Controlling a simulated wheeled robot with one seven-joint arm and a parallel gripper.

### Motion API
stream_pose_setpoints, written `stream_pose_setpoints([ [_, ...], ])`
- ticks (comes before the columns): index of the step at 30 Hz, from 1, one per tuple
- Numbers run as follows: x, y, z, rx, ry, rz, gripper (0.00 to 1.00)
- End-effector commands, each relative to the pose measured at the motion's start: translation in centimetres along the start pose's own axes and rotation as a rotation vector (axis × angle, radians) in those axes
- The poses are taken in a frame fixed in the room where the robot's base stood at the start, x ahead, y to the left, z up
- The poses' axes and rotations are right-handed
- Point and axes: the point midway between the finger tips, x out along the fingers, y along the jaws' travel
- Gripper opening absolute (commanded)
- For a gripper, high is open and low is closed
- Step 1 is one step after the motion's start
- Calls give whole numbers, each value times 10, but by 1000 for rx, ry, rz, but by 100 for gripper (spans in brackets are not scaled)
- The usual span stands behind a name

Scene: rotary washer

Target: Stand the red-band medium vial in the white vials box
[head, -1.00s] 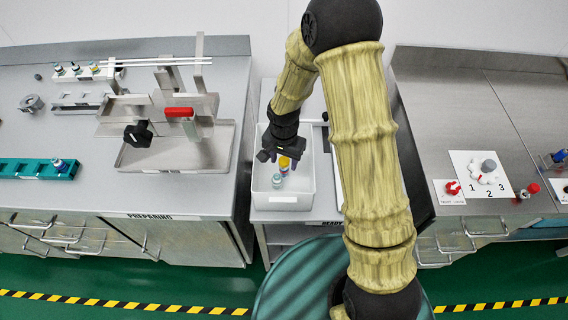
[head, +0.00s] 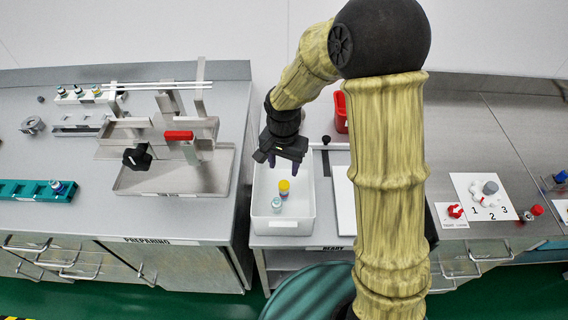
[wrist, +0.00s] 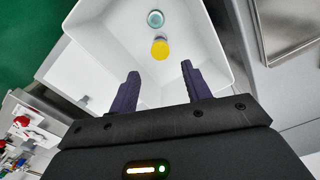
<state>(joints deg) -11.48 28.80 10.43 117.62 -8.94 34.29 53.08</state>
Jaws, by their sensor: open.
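The yellow-capped vial (head: 284,187) stands upright on the floor of the white box (head: 262,228); its small band looks reddish, but is too small to read surely. In the wrist view its yellow cap (wrist: 160,48) shows from above, just beyond the fingertips. A pale vial with a teal cap (head: 276,203) stands beside it in the box, also in the wrist view (wrist: 155,19). My gripper (head: 284,163) is open and empty, above and behind the yellow-capped vial and apart from it. It also shows in the wrist view (wrist: 160,71).
The box stands on a narrow bench between the left counter and the right counter. A steel tray with a frame (head: 150,190) and a teal rack (head: 25,190) are on the left counter. A red container (head: 341,112) stands behind my arm. Most of the box floor is clear.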

Motion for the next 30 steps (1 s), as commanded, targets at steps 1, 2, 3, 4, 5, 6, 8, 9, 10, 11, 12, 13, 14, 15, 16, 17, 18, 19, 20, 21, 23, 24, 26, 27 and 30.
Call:
stream_pose_setpoints([
  [1, 0, 0, 0, 0, 0, 0, 48],
  [2, 0, 0, 0, 0, 0, 0, 48],
  [3, 0, 0, 0, 0, 0, 0, 48],
  [4, 0, 0, 0, 0, 0, 0, 48],
  [5, 0, 0, 0, 0, 0, 0, 48],
  [6, 0, 0, 0, 0, 0, 0, 48],
  [8, 0, 0, 0, 0, 0, 0, 48],
  [9, 0, 1, 0, 0, 1, 0, 48],
  [10, -1, 2, 0, -2, 2, -1, 48],
  [11, -2, 4, 0, -6, 4, -2, 48],
  [12, -5, 8, -1, -15, 9, -5, 48],
  [13, -7, 13, -1, -23, 13, -7, 48],
  [14, -10, 19, -1, -36, 19, -10, 48],
  [15, -16, 28, -1, -58, 29, -16, 48],
  [16, -20, 36, -1, -79, 39, -20, 48],
  [17, -24, 46, 0, -101, 49, -24, 48],
  [18, -31, 60, 1, -133, 66, -31, 48],
  [19, -36, 71, 3, -160, 78, -35, 48],
  [20, -41, 83, 5, -185, 93, -40, 48],
  [21, -47, 98, 9, -222, 112, -45, 48],
  [23, -54, 120, 15, -274, 142, -50, 48],
  [24, -58, 133, 20, -307, 160, -52, 48],
  [26, -63, 150, 28, -352, 187, -54, 48],
  [27, -65, 159, 32, -377, 200, -53, 48],
  [30, -68, 173, 40, -419, 223, -52, 48],
])
